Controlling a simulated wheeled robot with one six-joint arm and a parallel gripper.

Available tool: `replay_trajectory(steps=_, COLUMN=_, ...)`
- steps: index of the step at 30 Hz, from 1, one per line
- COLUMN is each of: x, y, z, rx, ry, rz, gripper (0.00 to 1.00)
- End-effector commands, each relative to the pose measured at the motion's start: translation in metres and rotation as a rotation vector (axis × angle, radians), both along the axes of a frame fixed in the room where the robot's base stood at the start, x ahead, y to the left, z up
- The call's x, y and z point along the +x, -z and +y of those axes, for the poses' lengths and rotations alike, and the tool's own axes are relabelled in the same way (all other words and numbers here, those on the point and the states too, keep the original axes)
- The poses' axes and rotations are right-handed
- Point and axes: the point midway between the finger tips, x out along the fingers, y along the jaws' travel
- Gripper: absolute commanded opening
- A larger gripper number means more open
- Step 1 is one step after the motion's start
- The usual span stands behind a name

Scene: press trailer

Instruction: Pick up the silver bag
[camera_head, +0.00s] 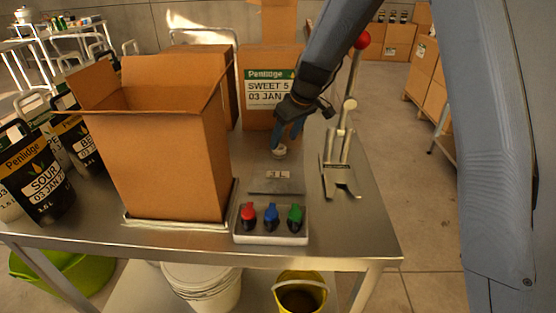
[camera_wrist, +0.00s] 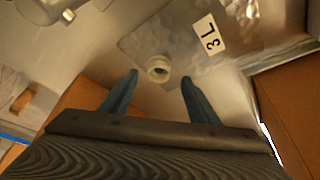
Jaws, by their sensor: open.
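The silver bag (camera_head: 278,174) lies flat on the metal table with a white "3 L" label; its shiny surface blends with the tabletop. Its pale round spout (camera_head: 279,151) points toward the back, just in front of my gripper. My gripper (camera_head: 287,134) is low over the table behind the bag, with blue fingers pointing down. In the wrist view, the bag (camera_wrist: 185,45) and its label show beyond the fingers. The spout (camera_wrist: 158,68) appears between the two spread fingertips of my gripper (camera_wrist: 159,80), with space on both sides. The gripper is open and holds nothing.
A tall open cardboard box (camera_head: 165,150) stands left of the bag. A labelled box (camera_head: 263,90) stands behind the gripper. A lever press with a red knob (camera_head: 362,40) is close on the right.

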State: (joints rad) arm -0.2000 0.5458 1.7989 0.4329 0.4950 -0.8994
Motion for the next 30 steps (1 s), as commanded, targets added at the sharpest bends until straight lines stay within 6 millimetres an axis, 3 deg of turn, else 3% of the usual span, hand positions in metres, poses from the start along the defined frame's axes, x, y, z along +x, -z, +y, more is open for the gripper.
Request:
replay_trajectory(steps=10, x=0.011, y=0.036, z=0.009, rx=0.000, ry=-0.002, rz=0.002, gripper=0.55)
replay_trajectory(steps=20, x=0.012, y=0.041, z=0.012, rx=-0.001, ry=-0.003, rz=0.001, gripper=0.55)
replay_trajectory(steps=28, x=0.012, y=0.041, z=0.011, rx=0.000, ry=-0.004, rz=0.001, gripper=0.11)
replay_trajectory(steps=30, x=0.012, y=0.041, z=0.012, rx=-0.001, ry=-0.003, rz=0.001, gripper=0.11)
